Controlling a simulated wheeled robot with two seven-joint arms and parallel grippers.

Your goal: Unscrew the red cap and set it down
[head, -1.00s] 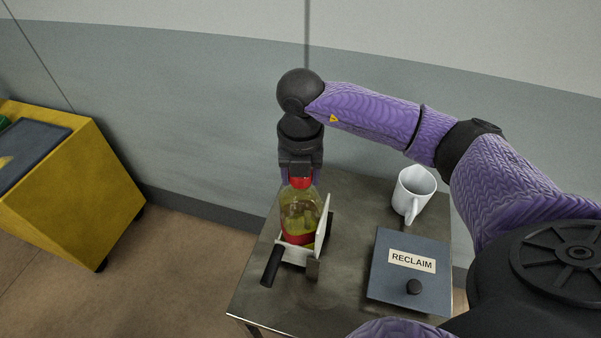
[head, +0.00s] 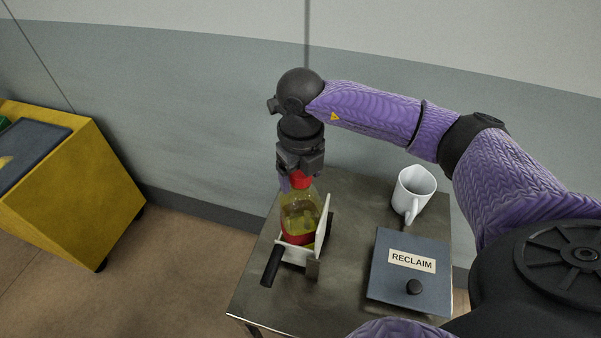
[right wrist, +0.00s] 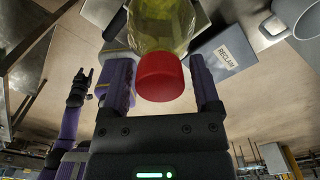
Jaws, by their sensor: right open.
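The red cap (head: 301,181) sits on top of an upright clear bottle (head: 300,212) with yellowish content and a red band low down. The bottle stands in a pale holder (head: 323,222) on a dark table. My right gripper (head: 297,182) points down over the cap. In the right wrist view its two purple fingers (right wrist: 167,85) are open on either side of the red cap (right wrist: 160,77), with the bottle (right wrist: 160,25) beyond. Whether either finger touches the cap is unclear. My left gripper (right wrist: 80,84) shows small at the left of the right wrist view.
A black handle (head: 271,266) sticks out in front of the holder. A yellow bin (head: 75,190) stands far left.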

